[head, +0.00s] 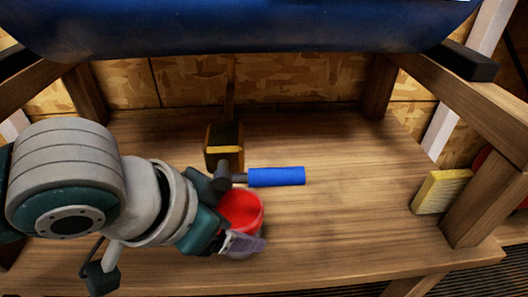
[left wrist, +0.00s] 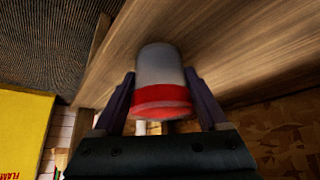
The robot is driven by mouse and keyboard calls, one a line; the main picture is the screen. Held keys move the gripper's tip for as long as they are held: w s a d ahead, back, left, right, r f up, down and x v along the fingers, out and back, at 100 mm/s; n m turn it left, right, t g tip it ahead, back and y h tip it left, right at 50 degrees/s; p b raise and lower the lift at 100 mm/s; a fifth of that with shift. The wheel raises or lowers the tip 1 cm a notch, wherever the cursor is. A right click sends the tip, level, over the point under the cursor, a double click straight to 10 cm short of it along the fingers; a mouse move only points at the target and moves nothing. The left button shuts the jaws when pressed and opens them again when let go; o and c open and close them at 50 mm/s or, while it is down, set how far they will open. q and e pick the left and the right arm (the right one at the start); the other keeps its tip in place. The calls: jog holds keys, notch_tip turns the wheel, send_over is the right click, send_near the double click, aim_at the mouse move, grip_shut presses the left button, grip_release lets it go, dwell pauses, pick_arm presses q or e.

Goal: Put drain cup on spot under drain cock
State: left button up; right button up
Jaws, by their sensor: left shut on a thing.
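The drain cup (head: 240,210) is red inside and sits between the fingers of my left gripper (head: 238,240). In the left wrist view, the cup (left wrist: 160,66) shows a grey-white body with a red band, with one finger on each side. My left gripper (left wrist: 158,85) is shut on it. The drain cock (head: 222,178) has a blue handle (head: 277,177) pointing right. In the head view the cup appears just below the cock, on the near side. I cannot tell whether the cup touches the shelf. No marked spot is visible. My right gripper is not in view.
A blue tank (head: 240,25) spans the top above the wooden shelf (head: 340,220). A yellow sponge-like block (head: 441,191) is at the right by a post. The shelf's middle right is clear. A yellow cabinet (left wrist: 22,125) shows in the wrist view.

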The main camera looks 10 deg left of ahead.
pick_arm(q)
jog(key=shift+f, duration=0.35)
jog(key=shift+s+a, duration=0.15)
jog(key=shift+s, duration=0.05)
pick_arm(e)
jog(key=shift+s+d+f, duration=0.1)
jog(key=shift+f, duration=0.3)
pick_arm(q)
jog(key=o, duration=1.2)
jog(key=shift+o, duration=0.2)
jog(key=shift+s+r+p, duration=3.85)
jog(key=shift+r+p, duration=0.05)
jog(key=shift+r, duration=2.15)
jog(key=s+a+n+g+y, duration=0.2)
jog(key=s+a+n+y, duration=0.1)
jog(key=s+a, duration=0.5)
jog(key=shift+s+a+f+n, duration=0.15)
jog(key=shift+a+f+n, duration=0.05)
jog(key=shift+f+n, duration=0.25)
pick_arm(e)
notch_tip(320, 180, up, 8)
